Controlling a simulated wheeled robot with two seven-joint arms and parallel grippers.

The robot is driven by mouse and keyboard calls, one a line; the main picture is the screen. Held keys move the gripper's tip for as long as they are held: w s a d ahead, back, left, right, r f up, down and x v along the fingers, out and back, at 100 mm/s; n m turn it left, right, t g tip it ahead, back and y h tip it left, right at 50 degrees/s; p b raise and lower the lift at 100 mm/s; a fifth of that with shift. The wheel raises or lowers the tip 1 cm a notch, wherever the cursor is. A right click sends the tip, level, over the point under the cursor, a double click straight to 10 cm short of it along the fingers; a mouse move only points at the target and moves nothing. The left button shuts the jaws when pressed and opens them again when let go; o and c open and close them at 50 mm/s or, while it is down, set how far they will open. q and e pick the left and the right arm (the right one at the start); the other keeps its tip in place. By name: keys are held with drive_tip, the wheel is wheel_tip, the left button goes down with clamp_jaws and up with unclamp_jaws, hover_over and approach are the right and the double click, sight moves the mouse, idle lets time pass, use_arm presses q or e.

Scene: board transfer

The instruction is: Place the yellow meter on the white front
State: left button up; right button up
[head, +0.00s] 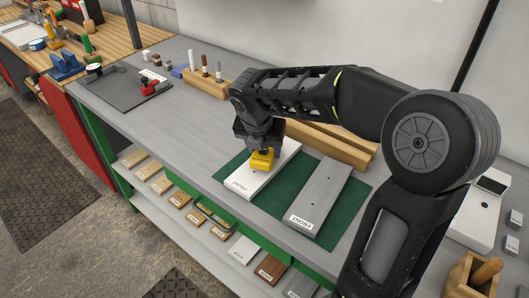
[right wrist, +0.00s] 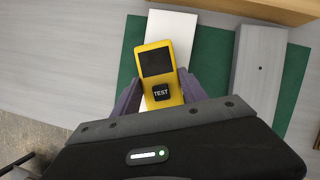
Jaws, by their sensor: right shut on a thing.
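The yellow meter (head: 262,160) has a dark screen and a black TEST button, which show in the right wrist view (right wrist: 158,68). My right gripper (head: 260,150) is shut on it, with fingers on both sides of the meter in the right wrist view (right wrist: 160,95). The white front (head: 249,183) lies on a green mat (head: 323,239), directly beneath the meter. The white front also shows in the right wrist view (right wrist: 172,24). I cannot tell whether the meter touches the white front. My left gripper is not in view.
A grey front (head: 321,197) lies on the mat to the right of the white one. Wooden rails (head: 335,142) stand behind the mat. A dark tray with red and black tools (head: 125,88) is at the left. Bare bench top (head: 185,125) lies between tray and mat.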

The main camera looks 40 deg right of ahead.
drive_tip(key=shift+f, duration=0.85)
drive_tip(key=shift+f, duration=0.2)
drive_tip(key=o, duration=1.5)
drive_tip(key=shift+o, duration=0.2)
drive_tip(key=shift+r, duration=0.2)
drive_tip(key=v, duration=1.2)
